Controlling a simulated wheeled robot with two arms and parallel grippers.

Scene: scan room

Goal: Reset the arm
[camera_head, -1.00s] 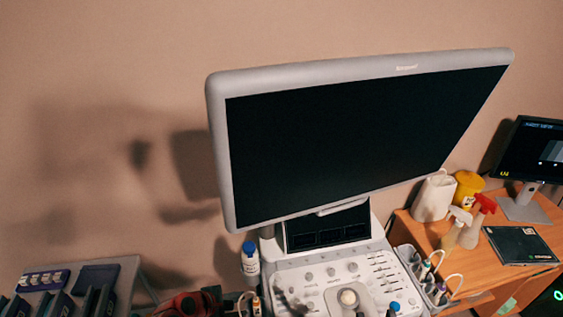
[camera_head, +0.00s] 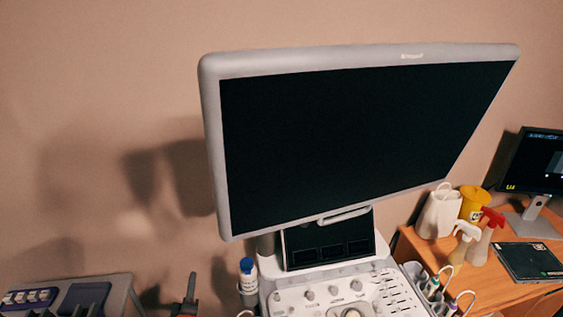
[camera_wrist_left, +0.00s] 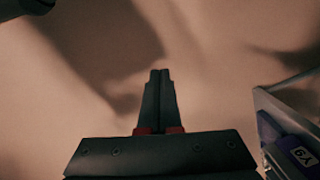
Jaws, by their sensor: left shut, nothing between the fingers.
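My left gripper (camera_head: 191,276) shows at the bottom of the head view, left of the ultrasound machine. Its dark fingers point up, are together and hold nothing. In the left wrist view the same gripper (camera_wrist_left: 160,72) has its two black fingers side by side, with red parts at their base and the beige wall beyond them. My right gripper is not in view.
A large dark monitor (camera_head: 350,140) tops the ultrasound machine's control panel (camera_head: 335,295), with a blue-capped bottle (camera_head: 248,275) beside it. A grey rack (camera_head: 120,285) stands at the lower left. An orange desk (camera_head: 490,285) with spray bottles and a screen is at the right.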

